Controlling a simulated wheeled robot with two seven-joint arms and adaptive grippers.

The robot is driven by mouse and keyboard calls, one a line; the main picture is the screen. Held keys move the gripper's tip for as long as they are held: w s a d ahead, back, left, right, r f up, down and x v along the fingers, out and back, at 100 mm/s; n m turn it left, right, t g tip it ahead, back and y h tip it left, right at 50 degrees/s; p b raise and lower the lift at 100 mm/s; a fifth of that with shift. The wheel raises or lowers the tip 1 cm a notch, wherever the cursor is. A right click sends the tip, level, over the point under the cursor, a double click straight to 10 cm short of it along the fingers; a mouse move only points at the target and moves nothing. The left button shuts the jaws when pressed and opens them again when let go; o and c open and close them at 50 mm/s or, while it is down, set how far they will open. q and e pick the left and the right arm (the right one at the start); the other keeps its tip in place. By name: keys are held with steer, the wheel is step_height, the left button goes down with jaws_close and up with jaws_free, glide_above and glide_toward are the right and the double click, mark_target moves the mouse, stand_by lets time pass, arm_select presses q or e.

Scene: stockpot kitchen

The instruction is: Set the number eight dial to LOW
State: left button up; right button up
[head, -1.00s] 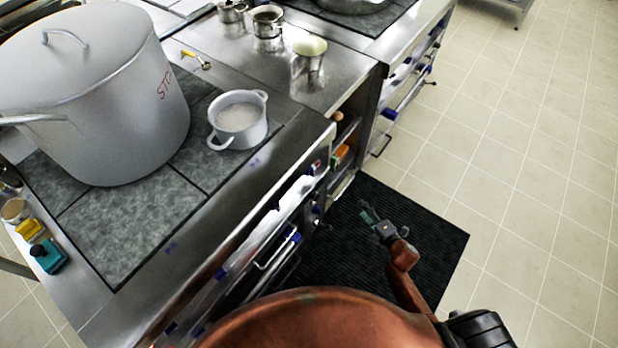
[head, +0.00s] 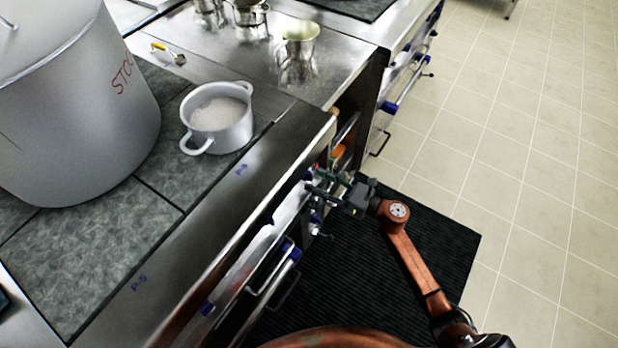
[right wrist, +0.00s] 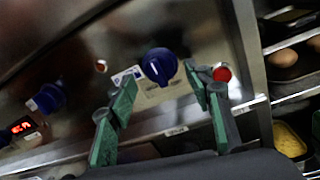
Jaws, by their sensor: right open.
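A blue round dial (right wrist: 160,66) with a light pointer line is on the metal front panel, between and just beyond the fingertips of my right gripper (right wrist: 160,77). The gripper's green fingers are open, apart from the dial as far as I can tell. A pale label lies behind the dial; its number and setting are unreadable. A second blue dial (right wrist: 48,98) is farther left. In the head view my right gripper (head: 314,183) is at the stove's front face, below the blue mark (head: 241,169) on the top edge. My left gripper is out of view.
A red light (right wrist: 222,73) sits beside the right finger, and a red display (right wrist: 22,126) is at left. Open shelves (right wrist: 290,85) adjoin on the right. A stockpot (head: 75,120) and a white pot (head: 219,120) stand on the stove. The tiled floor (head: 530,150) is clear.

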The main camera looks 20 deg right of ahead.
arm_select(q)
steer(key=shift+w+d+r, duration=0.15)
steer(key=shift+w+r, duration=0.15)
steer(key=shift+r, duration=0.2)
arm_select(e)
steer(key=shift+x, duration=1.1)
steer(key=c, duration=1.1)
steer(key=shift+c, duration=0.2)
